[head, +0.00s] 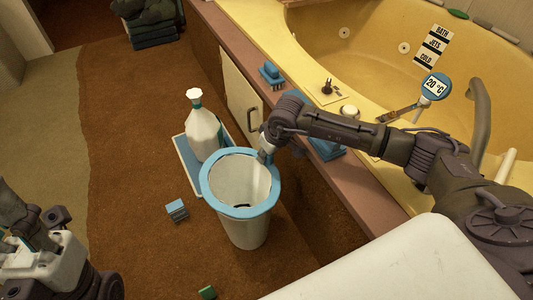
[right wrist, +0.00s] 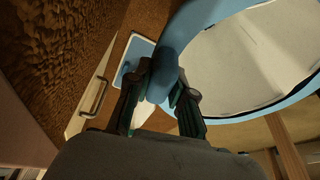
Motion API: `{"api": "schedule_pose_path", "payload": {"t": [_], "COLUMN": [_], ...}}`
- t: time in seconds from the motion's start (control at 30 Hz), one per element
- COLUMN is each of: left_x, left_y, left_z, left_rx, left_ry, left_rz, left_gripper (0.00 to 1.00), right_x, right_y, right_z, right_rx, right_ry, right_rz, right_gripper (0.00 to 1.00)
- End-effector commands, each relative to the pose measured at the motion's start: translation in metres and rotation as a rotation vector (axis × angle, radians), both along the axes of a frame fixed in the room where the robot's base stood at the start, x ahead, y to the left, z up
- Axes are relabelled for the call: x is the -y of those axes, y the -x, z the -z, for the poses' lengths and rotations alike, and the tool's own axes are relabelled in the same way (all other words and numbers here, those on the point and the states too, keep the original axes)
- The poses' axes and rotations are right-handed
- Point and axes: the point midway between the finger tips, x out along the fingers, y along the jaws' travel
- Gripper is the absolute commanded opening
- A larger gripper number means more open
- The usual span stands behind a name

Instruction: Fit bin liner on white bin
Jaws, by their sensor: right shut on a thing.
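The white bin (head: 245,232) stands upright on the brown carpet. A blue ring (head: 210,195), which looks like the bin liner's rim, lies around the bin's mouth, with a pale inside below it. My right gripper (head: 265,157) is shut on the far right edge of this ring. In the right wrist view its fingers (right wrist: 163,85) pinch a blue fold of the liner (right wrist: 190,30). I cannot tell whether the ring is seated all round. Part of my left arm with its gripper shows at the lower left, away from the bin; its finger opening is unclear.
A small blue block (head: 177,210) and a green block (head: 207,292) lie on the carpet. The yellow tub (head: 375,65) and its ledge run along the right. Carpet at left is free.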

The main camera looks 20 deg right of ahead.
Motion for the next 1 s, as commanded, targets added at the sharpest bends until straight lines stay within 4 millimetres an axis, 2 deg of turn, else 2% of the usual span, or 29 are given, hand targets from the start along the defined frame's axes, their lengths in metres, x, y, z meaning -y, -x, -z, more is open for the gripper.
{"api": "schedule_pose_path", "payload": {"t": [0.13, 0.17, 0.3, 0.33, 0.7, 0.87, 1.0], "left_x": [0.000, 0.000, 0.000, 0.000, 0.000, 0.000, 0.000], "left_y": [0.000, 0.000, 0.000, 0.000, 0.000, 0.000, 0.000], "left_z": [0.000, 0.000, 0.000, 0.000, 0.000, 0.000, 0.000], "left_rx": [0.000, 0.000, 0.000, 0.000, -0.001, -0.001, -0.001], "left_ry": [0.000, 0.000, 0.000, 0.000, 0.000, 0.000, 0.000], "left_rz": [0.000, 0.000, 0.000, 0.000, 0.000, 0.000, 0.000], "left_gripper": [0.40, 0.40, 0.40, 0.40, 0.40, 0.40, 0.40], "right_x": [-0.001, -0.001, -0.001, 0.000, 0.001, 0.004, 0.007], "right_y": [0.000, 0.000, 0.000, 0.000, 0.001, 0.008, 0.017], "right_z": [-0.001, -0.001, -0.001, -0.001, -0.005, -0.029, -0.059], "right_rx": [0.002, 0.002, 0.001, 0.001, 0.000, 0.004, 0.006], "right_ry": [-0.001, -0.001, -0.001, -0.001, 0.001, 0.002, 0.001], "right_rz": [0.000, 0.000, 0.000, 0.000, -0.001, -0.001, -0.002], "right_gripper": [0.00, 0.25, 0.48, 0.51, 0.51, 0.51, 0.51]}}
